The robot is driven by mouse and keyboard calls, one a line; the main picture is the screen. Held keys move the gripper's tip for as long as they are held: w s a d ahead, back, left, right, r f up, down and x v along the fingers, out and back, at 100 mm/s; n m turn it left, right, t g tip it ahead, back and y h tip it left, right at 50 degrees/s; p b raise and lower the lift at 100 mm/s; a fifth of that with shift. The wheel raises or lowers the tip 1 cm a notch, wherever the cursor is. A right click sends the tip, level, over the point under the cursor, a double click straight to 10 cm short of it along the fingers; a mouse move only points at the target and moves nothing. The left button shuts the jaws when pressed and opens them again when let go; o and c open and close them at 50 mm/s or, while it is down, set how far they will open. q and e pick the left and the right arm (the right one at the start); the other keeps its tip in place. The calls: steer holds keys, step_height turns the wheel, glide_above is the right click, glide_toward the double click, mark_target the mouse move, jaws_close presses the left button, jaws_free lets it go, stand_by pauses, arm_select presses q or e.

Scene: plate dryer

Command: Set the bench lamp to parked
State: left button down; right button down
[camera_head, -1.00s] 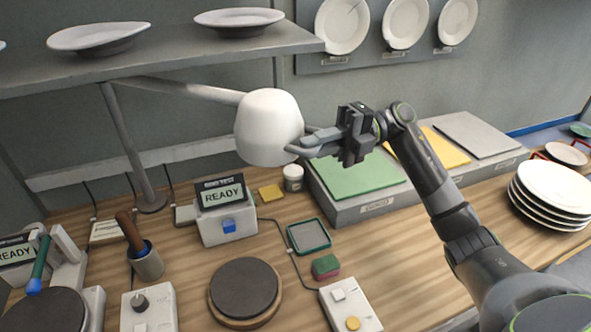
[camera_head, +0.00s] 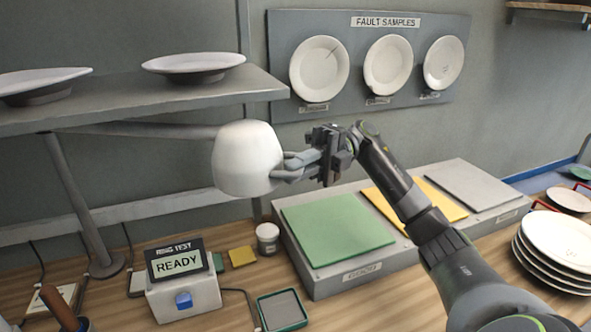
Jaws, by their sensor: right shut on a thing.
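The bench lamp has a white rounded shade (camera_head: 246,160) at the end of a grey arm (camera_head: 150,130). The arm joins a slanted grey post (camera_head: 80,205) that stands on a round base at the left of the bench. The shade hangs above the bench, just in front of the shelf's right end. My right gripper (camera_head: 291,166) is at the shade's right side, with its fingers shut on the shade's edge. The fingertips are partly hidden against the shade. My left gripper is not in view.
A shelf (camera_head: 150,103) with white plates runs behind the lamp. Below the shade are a ring test box (camera_head: 182,282) reading READY, a small jar (camera_head: 267,238) and a green pad (camera_head: 335,228). A plate stack (camera_head: 560,250) stands at the right.

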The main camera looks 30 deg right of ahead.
steer(key=shift+w+r, duration=0.15)
steer(key=shift+r, duration=0.1)
